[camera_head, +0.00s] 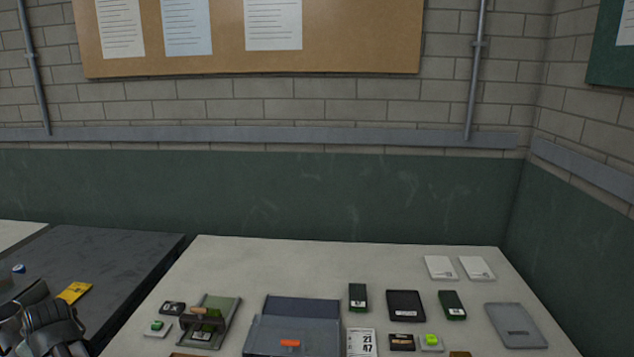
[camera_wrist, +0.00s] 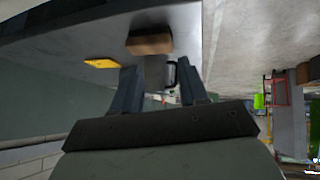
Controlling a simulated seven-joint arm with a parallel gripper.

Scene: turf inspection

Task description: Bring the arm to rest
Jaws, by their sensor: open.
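My gripper (camera_wrist: 158,78) shows in the wrist view with its two dark fingers apart and nothing between them that I can see held. The wrist view is tilted, with the dark table (camera_wrist: 75,28) across its upper part. In the head view, a dark part of my arm stands at the lower left corner, over or beside the dark table (camera_head: 115,260). The fingertips cannot be made out there. A yellow flat item (camera_head: 75,292) lies just right of the arm; it also shows in the wrist view (camera_wrist: 100,63), apart from the fingers. A brown block (camera_wrist: 149,43) lies beyond the fingers.
A pale table (camera_head: 255,255) on the right holds a grey box (camera_head: 290,330), a green-grey stand (camera_head: 215,318), dark cases (camera_head: 405,304), white cards (camera_head: 440,267) and a grey plate (camera_head: 516,325). A wall stands behind.

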